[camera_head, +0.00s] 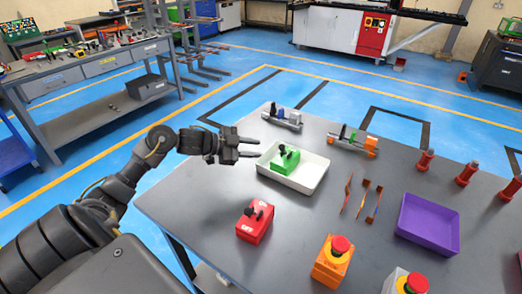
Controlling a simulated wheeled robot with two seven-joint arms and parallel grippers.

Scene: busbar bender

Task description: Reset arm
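My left arm comes in from the left, and its gripper (246,148) hangs over the left edge of the grey table (190,205). The fingers are apart with nothing between them, so it is open. It is left of a white tray (306,184) that holds a green block (283,162) with a black part on top. The fingertips are near the tray's upper left corner; I cannot tell the exact gap. My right gripper does not show.
A red block (254,222) stands nearer. An orange emergency-stop box (332,261), a second stop button (410,282), a purple tray (428,222), thin copper strips (365,197), red posts (425,160) and two clamp-like devices (283,116) occupy the table. A workbench (85,75) stands far left.

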